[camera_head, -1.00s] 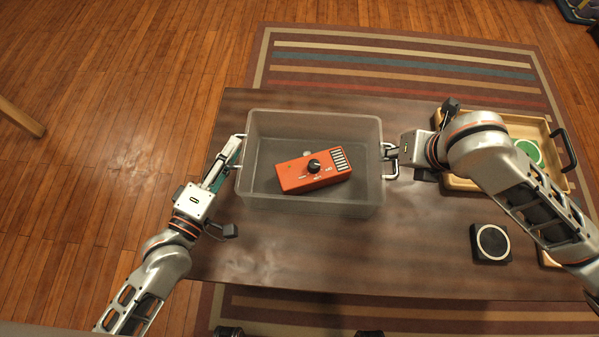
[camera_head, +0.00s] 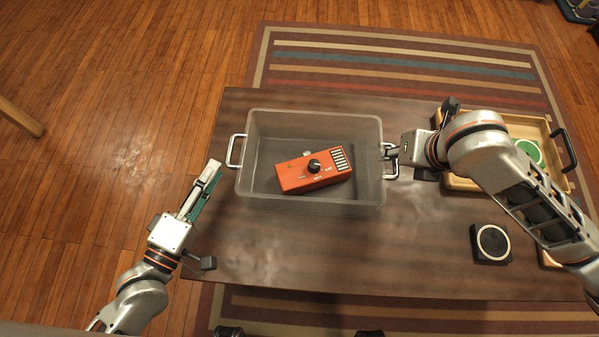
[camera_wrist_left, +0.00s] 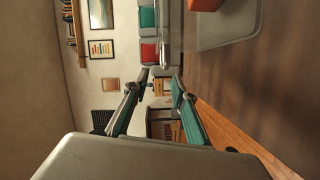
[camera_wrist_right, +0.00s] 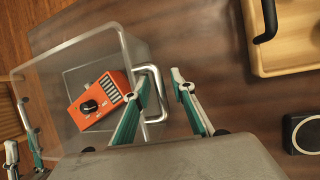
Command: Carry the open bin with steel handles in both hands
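The clear open bin (camera_head: 310,203) stands on the dark table with an orange device (camera_head: 314,169) lying inside. Its left steel handle (camera_head: 235,151) is free. My left gripper (camera_head: 213,172) is open and empty, below and left of that handle and apart from it. In the left wrist view its fingers (camera_wrist_left: 161,75) are spread, with the bin (camera_wrist_left: 215,30) at the top. My right gripper (camera_wrist_right: 162,80) is at the right steel handle (camera_wrist_right: 160,88). Its fingers are apart, with the handle's bar between them; I cannot tell whether they touch it.
A wooden tray (camera_head: 516,122) with dark handles and a green round item (camera_head: 530,151) stands at the table's right, partly behind my right arm. A black square item with a pale ring (camera_head: 490,244) lies in front of it. The table (camera_head: 330,255) before the bin is clear.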

